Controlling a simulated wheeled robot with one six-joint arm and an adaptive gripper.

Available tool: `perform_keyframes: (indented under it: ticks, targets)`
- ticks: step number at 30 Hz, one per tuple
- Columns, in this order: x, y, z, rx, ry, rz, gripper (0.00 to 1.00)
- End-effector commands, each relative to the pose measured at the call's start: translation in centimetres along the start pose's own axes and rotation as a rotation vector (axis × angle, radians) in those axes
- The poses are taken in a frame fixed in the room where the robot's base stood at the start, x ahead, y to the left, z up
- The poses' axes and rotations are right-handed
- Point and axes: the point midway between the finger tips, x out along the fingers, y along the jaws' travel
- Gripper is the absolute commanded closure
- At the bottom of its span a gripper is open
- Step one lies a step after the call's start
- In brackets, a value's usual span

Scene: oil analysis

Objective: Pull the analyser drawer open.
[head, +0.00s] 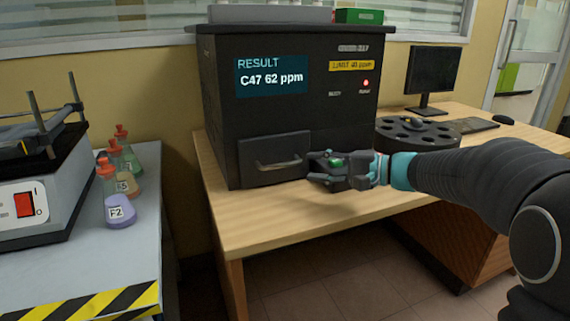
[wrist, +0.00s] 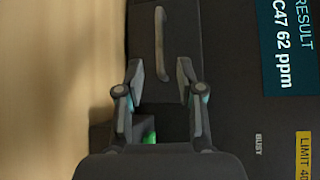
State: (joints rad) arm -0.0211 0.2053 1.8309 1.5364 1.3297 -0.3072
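The analyser (head: 300,110) is a large black box on the wooden desk. Its drawer (head: 254,151) is low on the front at the left and looks shut, with a curved grey handle (head: 276,163). My gripper (head: 320,166) is just right of the drawer front in the head view, pointing left. In the wrist view my gripper (wrist: 161,72) has its fingers apart. The handle (wrist: 160,40) lies ahead of the fingers, its near end showing between the tips. I cannot tell whether they touch it.
The analyser's screen (head: 271,76) reads "C47 62 ppm". A small green part (head: 337,162) shows beside my gripper. A black carousel (head: 416,132) and monitor (head: 433,74) stand to the right. Flasks (head: 120,208) stand on the left bench. The desk before the drawer is clear.

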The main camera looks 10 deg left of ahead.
Motion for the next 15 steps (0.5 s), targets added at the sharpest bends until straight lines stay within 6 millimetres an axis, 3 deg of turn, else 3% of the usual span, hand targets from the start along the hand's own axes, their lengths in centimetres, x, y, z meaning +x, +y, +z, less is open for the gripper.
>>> perform_keyframes:
  ticks: [7,15]
  targets:
    - [4.7,0.0,0.1,0.000,-0.003,0.001,0.63]
    - [7.7,0.0,0.0,0.000,-0.001,0.000,0.63]
